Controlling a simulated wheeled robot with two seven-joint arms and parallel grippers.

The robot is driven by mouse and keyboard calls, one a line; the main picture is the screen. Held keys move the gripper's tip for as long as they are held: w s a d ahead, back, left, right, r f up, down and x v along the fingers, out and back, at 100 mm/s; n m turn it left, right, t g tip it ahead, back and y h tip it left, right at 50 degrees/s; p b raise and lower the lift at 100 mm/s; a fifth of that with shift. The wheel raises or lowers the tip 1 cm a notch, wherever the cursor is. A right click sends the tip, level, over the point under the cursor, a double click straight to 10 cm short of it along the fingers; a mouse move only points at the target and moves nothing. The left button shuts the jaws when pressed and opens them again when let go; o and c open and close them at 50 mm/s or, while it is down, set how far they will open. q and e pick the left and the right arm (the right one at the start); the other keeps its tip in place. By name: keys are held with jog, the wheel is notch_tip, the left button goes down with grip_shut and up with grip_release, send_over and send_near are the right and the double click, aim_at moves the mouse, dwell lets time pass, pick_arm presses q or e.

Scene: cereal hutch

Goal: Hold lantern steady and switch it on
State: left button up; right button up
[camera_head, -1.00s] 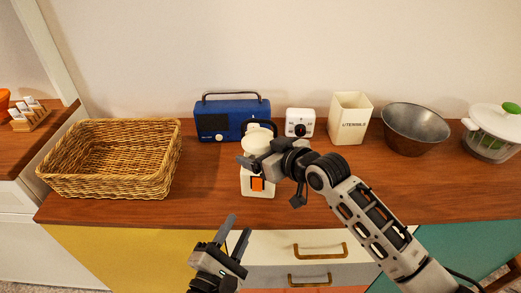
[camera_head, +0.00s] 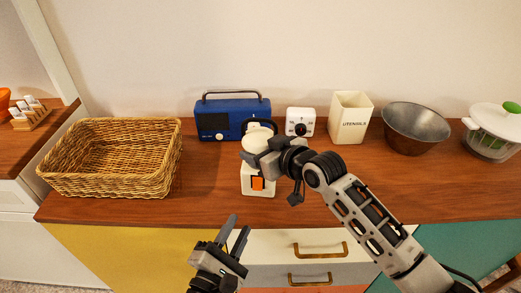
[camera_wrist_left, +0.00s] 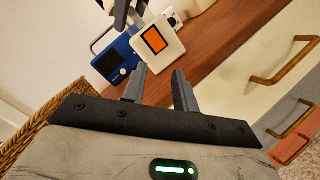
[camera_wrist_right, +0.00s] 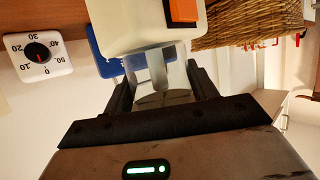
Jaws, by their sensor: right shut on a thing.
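The lantern (camera_head: 258,189) stands upright near the counter's front edge, with a white body, a pale round upper part and a dark handle. Its orange switch (camera_head: 257,183) faces front and also shows in the left wrist view (camera_wrist_left: 154,40). My right gripper (camera_head: 258,160) is shut on the lantern's upper part, above the body. In the right wrist view its fingers (camera_wrist_right: 160,85) sit on either side of the lantern's narrow middle and partly hide it. My left gripper (camera_head: 238,226) is open and empty, in front of and below the lantern, apart from it.
A blue radio (camera_head: 225,117) and a white timer (camera_head: 300,122) stand behind the lantern. Drawer handles (camera_head: 320,250) stick out below the counter edge.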

pick_arm(q)
jog(key=shift+w+d+r+m, duration=0.15)
jog(key=shift+m, duration=0.15)
grip_shut()
jog(key=w+d+r+m+g+h, duration=0.1)
jog(key=d+r+m+g+h, duration=0.3)
jog(key=m, duration=0.7)
jog(key=w+d+r+m+g+h, duration=0.1)
jog(key=d+r+m+g, duration=0.3)
jog(key=m, duration=0.7)
jog(key=s+a+r+m+g+y, duration=0.1)
jog(key=a+m+g+y, duration=0.1)
jog(key=m, duration=0.6)
jog(key=a+r+m+g+y, duration=0.2)
jog(key=a+m+y, duration=0.3)
jog(key=a+m, duration=0.2)
jog(key=shift+s+a+r+m, duration=0.25)
jog(key=shift+s+m, duration=0.1)
jog(key=shift+m, duration=0.75)
